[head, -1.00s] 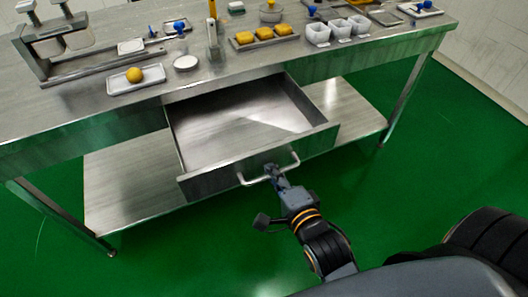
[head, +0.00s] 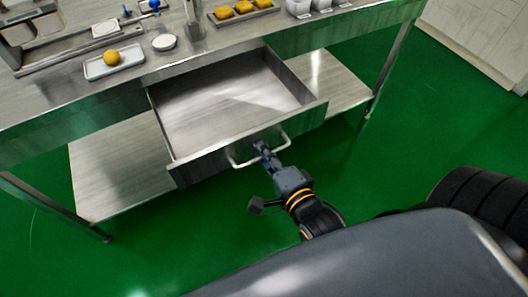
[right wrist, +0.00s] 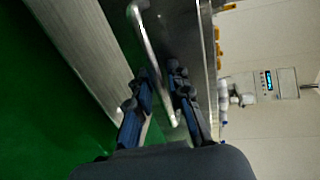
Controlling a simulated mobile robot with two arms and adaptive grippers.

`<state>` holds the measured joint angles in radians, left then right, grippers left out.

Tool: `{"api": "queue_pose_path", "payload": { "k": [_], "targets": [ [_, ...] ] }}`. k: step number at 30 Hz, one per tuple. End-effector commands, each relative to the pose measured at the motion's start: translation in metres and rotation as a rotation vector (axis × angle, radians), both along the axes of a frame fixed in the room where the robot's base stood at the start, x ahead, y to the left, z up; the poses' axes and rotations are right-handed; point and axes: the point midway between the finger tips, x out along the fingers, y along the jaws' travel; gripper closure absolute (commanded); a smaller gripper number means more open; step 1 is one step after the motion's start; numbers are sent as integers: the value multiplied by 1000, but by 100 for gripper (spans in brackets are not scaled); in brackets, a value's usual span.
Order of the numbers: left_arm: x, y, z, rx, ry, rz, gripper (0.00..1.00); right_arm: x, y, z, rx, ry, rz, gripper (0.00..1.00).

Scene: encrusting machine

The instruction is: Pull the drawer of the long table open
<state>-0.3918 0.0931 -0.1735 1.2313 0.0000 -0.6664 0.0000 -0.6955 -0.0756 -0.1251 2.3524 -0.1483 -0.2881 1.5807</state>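The long steel table (head: 60,112) spans the upper part of the head view. Its drawer (head: 225,100) stands well out from under the top, and its inside looks empty. A bent metal bar handle (head: 284,142) is on the drawer front. In the right wrist view the handle (right wrist: 150,38) runs between the two fingers (right wrist: 160,85). My left gripper is not in view.
A lower shelf (head: 115,175) lies under the drawer. Green floor (head: 400,125) is clear at the right.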

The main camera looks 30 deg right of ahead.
Motion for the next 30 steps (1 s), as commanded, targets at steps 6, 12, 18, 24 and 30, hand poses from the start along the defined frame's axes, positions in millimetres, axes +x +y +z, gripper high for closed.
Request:
{"api": "queue_pose_path", "payload": {
  "k": [6, 12, 18, 24, 30],
  "targets": [
    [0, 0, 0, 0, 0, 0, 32, -23, -1, 3, 1, 5, 0, 82],
    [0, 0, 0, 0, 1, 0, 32, -52, -2, 10, 1, 4, -1, 82],
    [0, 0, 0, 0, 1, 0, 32, -70, -2, 14, 1, 1, 0, 82],
    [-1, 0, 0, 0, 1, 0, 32, -73, -3, 15, 0, -2, 0, 82],
    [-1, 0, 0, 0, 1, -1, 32, -73, -3, 15, 0, -2, 0, 82]
  ]
}}
